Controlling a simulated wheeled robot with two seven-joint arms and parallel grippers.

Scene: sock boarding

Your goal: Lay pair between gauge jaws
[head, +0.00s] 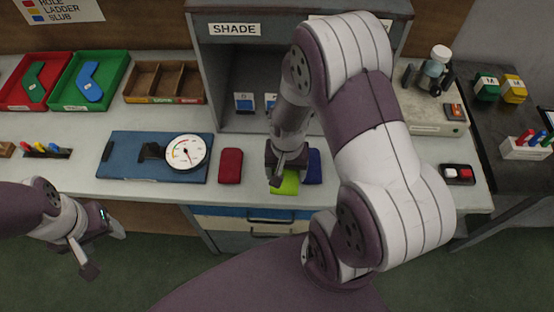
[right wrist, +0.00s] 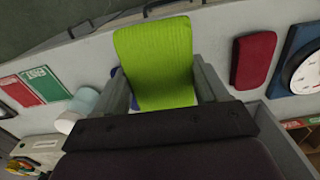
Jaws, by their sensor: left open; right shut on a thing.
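A lime green folded sock pair (head: 285,183) is at the counter's front, under my right gripper (head: 279,181). In the right wrist view the green pair (right wrist: 155,62) sits between the two fingers of my right gripper (right wrist: 166,88), which is shut on it. I cannot tell whether it is lifted off the counter. The gauge, with a round white dial (head: 186,152) and dark jaws (head: 151,151), lies on a blue mat (head: 122,168) to the left. Nothing shows between the jaws. My left gripper (head: 103,252) is open and empty, low at the left, in front of the counter.
A dark red pair (head: 230,166) lies between mat and green pair; a dark blue pair (head: 313,166) is right of the green one. Behind are red (head: 12,92) and green (head: 103,70) trays, a wooden divided box (head: 164,97) and the SHADE booth (head: 222,90). My right arm hides the right middle.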

